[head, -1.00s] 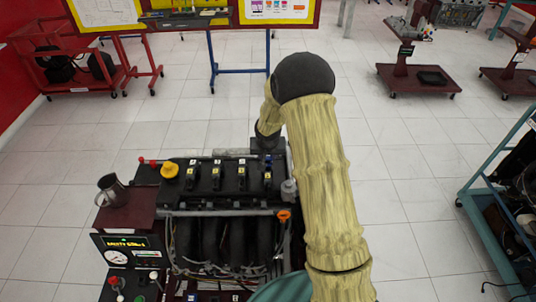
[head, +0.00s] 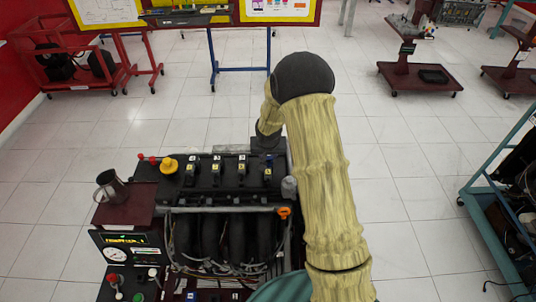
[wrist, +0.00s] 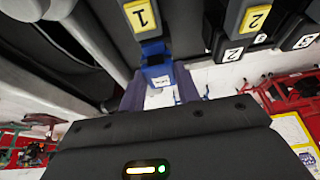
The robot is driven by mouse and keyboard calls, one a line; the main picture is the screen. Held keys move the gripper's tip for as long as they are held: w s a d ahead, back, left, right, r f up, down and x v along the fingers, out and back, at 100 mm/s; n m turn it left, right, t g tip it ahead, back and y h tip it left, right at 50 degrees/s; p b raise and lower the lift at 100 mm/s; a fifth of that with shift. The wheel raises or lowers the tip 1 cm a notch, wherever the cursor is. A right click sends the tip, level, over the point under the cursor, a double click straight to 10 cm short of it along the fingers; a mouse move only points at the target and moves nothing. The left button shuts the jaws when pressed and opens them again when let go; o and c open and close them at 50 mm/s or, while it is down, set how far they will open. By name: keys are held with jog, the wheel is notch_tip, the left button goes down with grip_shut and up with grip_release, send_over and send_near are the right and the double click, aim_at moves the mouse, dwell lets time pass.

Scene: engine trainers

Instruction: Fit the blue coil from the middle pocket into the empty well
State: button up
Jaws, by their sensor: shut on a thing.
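In the wrist view my gripper (wrist: 158,88) is shut on the blue coil (wrist: 156,73), which has a small white label. The coil's upper end lies close to a black coil with a yellow "1" label (wrist: 140,15); I cannot tell whether they touch. In the head view my gripper (head: 268,143) is at the far right end of the engine (head: 225,200), mostly hidden by my arm. The held coil cannot be made out there. I cannot make out the empty well or the middle pocket in either view.
A row of several black coils (head: 217,170) stands along the engine top. A yellow cap (head: 168,165) and a metal mug (head: 112,187) are at its left. More labelled black coils (wrist: 253,18) are close by in the wrist view. Open tiled floor surrounds the engine.

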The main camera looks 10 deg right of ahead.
jog(key=shift+w+f+b, duration=0.1)
jog(key=shift+f+b, duration=0.6)
jog(key=shift+b, duration=0.05)
jog(key=o, duration=1.5)
jog(key=shift+a, duration=0.1)
jog(key=shift+c, duration=0.2)
jog(key=shift+r, duration=0.1)
jog(key=shift+s+r, duration=0.1)
jog(key=shift+s, duration=0.1)
jog(key=shift+w+r+p, duration=0.1)
jog(key=shift+r+p, duration=0.9)
jog(key=shift+r, duration=0.35)
jog(key=shift+r+p, duration=1.7)
jog(key=shift+r, duration=0.8)
